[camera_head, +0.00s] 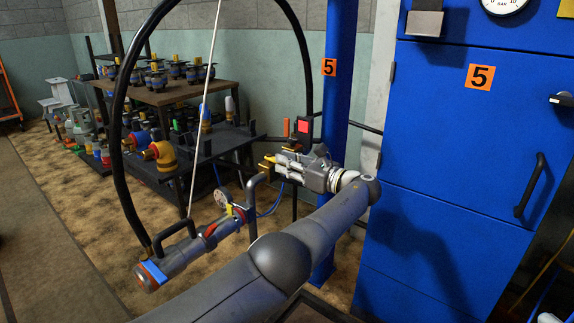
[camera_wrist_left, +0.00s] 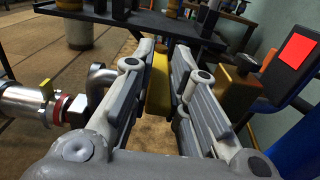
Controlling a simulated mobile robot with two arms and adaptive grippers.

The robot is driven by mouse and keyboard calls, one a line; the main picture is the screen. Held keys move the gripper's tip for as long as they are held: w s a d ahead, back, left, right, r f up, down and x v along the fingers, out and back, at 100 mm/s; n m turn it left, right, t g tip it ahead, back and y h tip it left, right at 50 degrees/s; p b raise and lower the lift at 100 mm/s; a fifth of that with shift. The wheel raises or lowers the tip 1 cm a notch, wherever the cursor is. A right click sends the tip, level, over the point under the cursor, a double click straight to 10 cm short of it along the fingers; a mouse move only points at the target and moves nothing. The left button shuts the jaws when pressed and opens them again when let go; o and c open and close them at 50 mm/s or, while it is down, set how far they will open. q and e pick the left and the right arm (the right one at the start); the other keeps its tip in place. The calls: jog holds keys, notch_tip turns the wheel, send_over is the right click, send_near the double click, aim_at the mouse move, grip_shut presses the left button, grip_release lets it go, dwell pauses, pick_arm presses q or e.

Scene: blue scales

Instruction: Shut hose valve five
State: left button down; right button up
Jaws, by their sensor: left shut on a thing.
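My left gripper (camera_head: 275,164) is beside the blue post marked 5, with its fingers around a yellow valve handle (camera_head: 267,161). In the left wrist view my left gripper (camera_wrist_left: 160,72) is shut on this yellow handle (camera_wrist_left: 158,82), which stands lengthwise between the two grey fingers. The fingers hide most of the handle and the valve body in the head view. A bent metal pipe (camera_head: 252,198) leads down from there to a horizontal pipe fitting with a gauge (camera_head: 222,197). My right gripper is not in view.
A blue post (camera_head: 340,110) and a blue cabinet (camera_head: 450,150) with a black handle stand to the right. A black hose (camera_head: 121,130) arches over the fitting. A black device with a red face (camera_wrist_left: 298,50) is close to the fingers. Shelves with several valves (camera_head: 175,95) stand behind.

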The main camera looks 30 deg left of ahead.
pick_arm(q)
jog(key=shift+r, duration=0.15)
jog(key=c, duration=1.4)
grip_release()
jog(key=shift+w, duration=0.1)
jog(key=shift+d, duration=0.1)
jog(key=shift+s+d, duration=0.25)
jog(key=shift+d, duration=0.95)
jog(key=shift+s+d, duration=0.3)
jog(key=shift+d, duration=0.9)
jog(key=shift+s+d, duration=0.25)
jog(key=shift+d, duration=0.95)
